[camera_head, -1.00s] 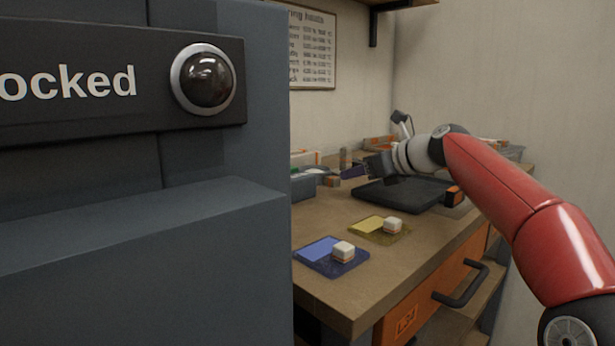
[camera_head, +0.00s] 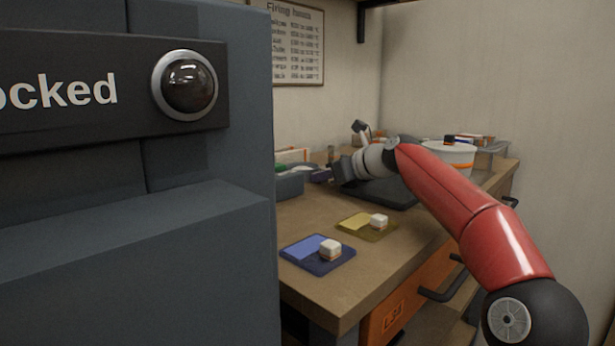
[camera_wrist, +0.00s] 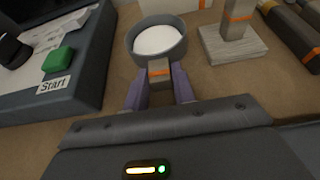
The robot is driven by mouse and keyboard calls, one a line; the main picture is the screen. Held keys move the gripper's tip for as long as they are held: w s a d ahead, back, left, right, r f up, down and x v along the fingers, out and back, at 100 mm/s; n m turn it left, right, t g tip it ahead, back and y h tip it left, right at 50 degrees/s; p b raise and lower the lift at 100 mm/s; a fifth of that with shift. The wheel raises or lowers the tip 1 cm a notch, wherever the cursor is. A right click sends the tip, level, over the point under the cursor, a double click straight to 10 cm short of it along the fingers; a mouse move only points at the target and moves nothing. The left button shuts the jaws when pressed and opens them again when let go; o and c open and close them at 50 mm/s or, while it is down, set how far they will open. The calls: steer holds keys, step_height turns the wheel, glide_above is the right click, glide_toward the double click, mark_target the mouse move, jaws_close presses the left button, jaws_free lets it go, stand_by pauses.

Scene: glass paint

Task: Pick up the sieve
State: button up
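The sieve (camera_wrist: 157,40) shows in the wrist view as a round grey-rimmed dish with a white inside. A short handle with an orange band (camera_wrist: 159,72) points from it toward my gripper. My gripper (camera_wrist: 161,80) has its two purple fingers on either side of this handle. Little or no gap shows between fingers and handle; whether they press on it I cannot tell. In the head view my gripper (camera_head: 322,175) is low over the bench's far left part, with only a bit of purple finger visible. I cannot make out the sieve there.
A blue-grey box with a green button marked Start (camera_wrist: 57,60) is left of the sieve. A wooden block stand (camera_wrist: 233,45) is right of it. A dark tray (camera_head: 388,192), a blue tile (camera_head: 305,247), a yellow tile (camera_head: 354,221) and a white tub (camera_head: 448,160) are on the bench.

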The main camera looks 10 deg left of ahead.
jaws_close()
steer(key=shift+r, duration=0.1)
